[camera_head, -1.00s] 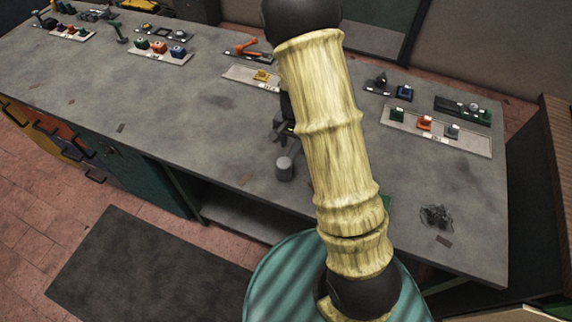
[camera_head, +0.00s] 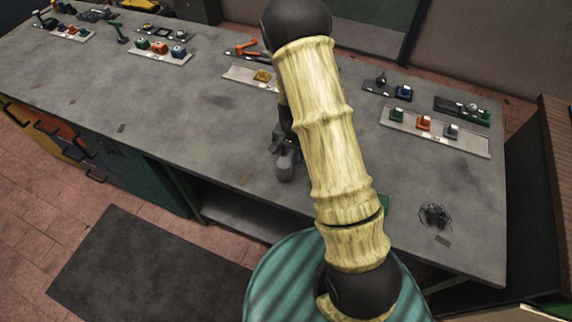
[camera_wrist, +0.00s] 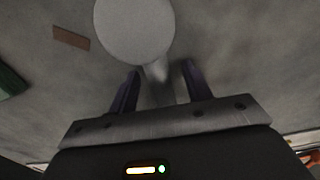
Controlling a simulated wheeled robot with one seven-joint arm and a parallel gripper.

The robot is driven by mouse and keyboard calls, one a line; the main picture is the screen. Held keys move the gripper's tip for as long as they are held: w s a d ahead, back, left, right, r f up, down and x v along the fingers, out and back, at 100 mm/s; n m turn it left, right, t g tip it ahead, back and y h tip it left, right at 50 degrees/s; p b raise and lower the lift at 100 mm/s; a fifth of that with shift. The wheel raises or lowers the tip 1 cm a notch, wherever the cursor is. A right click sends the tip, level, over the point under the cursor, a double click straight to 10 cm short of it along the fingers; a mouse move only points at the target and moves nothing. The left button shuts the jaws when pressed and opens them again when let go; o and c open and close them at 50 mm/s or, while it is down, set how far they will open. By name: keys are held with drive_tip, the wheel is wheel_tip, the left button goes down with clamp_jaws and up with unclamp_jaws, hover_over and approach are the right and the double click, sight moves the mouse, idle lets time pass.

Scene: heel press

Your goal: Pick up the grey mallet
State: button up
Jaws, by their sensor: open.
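The grey mallet (camera_head: 285,173) is on the workbench near its front edge, just left of my arm. In the wrist view its round grey head (camera_wrist: 135,28) is ahead of the fingers, and its handle (camera_wrist: 160,92) runs back between them. My gripper (camera_wrist: 160,88) is open, with one dark finger on each side of the handle and a gap showing on both sides. In the head view my gripper (camera_head: 283,146) is right over the mallet and partly hidden by my arm. The far end of the handle is hidden by the gripper.
A tray (camera_head: 470,149) with coloured blocks stands at right, and another tray (camera_head: 237,72) with a yellow block lies behind. A dark scrap pile (camera_head: 435,215) and a small brown piece (camera_head: 443,241) lie at the right front.

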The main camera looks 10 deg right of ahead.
sight(293, 151)
clamp_jaws()
drive_tip(key=shift+r, duration=0.15)
wheel_tip(293, 151, up, 10)
drive_tip(key=shift+f, duration=0.1)
idle(0.6)
drive_tip(key=shift+w+f, duration=0.1)
idle(0.4)
